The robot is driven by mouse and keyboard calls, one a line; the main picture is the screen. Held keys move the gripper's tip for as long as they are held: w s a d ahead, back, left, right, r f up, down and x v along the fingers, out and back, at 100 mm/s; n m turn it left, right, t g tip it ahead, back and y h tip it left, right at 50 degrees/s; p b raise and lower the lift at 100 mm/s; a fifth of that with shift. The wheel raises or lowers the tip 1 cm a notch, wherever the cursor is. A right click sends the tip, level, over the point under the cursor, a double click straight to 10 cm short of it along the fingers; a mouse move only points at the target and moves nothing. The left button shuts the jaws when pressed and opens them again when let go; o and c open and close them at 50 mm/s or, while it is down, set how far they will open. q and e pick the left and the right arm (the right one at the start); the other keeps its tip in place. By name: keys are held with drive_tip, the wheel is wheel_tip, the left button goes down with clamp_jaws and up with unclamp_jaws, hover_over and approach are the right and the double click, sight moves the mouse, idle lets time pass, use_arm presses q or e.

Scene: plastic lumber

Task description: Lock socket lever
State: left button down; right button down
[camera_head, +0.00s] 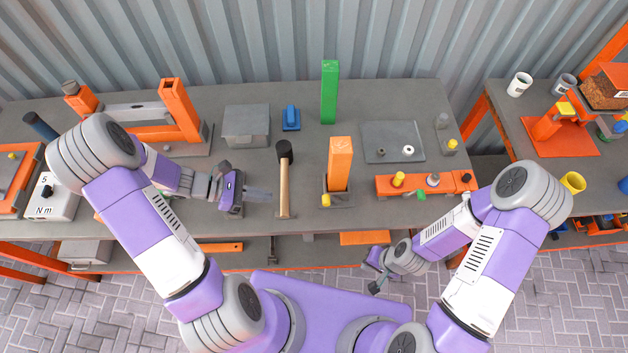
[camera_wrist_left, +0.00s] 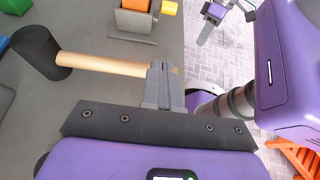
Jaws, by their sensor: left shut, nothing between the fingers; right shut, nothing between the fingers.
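An orange post (camera_head: 340,160) stands upright in a grey socket (camera_head: 346,200) at the middle of the bench. A yellow knob, apparently on the socket's lever (camera_head: 326,200), is at its front left. In the left wrist view the socket (camera_wrist_left: 133,20) is at the top, with the yellow piece (camera_wrist_left: 168,7) beside it. My left gripper (camera_head: 268,195) is shut and empty, left of the socket and close to the hammer handle. Its fingers (camera_wrist_left: 165,72) overlap the handle's end in the wrist view; I cannot tell if they touch. My right gripper (camera_head: 374,288) is shut and empty, off the bench front.
A hammer (camera_head: 284,180) lies between my left gripper and the socket. A green post (camera_head: 329,92) stands behind. An orange block with knobs (camera_head: 424,185) and a grey plate (camera_head: 393,142) lie to the right. A grey box (camera_head: 246,125) and blue item (camera_head: 291,118) are behind left.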

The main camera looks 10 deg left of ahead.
use_arm(q)
drive_tip(key=x, duration=0.4)
drive_tip(key=b+x, duration=0.1)
drive_tip(key=x, duration=0.4)
drive_tip(key=shift+s+d, duration=0.2)
drive_tip(key=shift+d, duration=0.15)
drive_tip(key=shift+w+d+r, duration=0.2)
drive_tip(key=shift+d+r, duration=0.05)
drive_tip(key=shift+d, duration=0.4)
drive_tip(key=shift+w+d+r, duration=0.2)
drive_tip(key=shift+d, duration=0.4)
drive_tip(key=shift+w+d+r, duration=0.2)
drive_tip(key=shift+d+r, duration=0.05)
drive_tip(key=shift+d, duration=0.4)
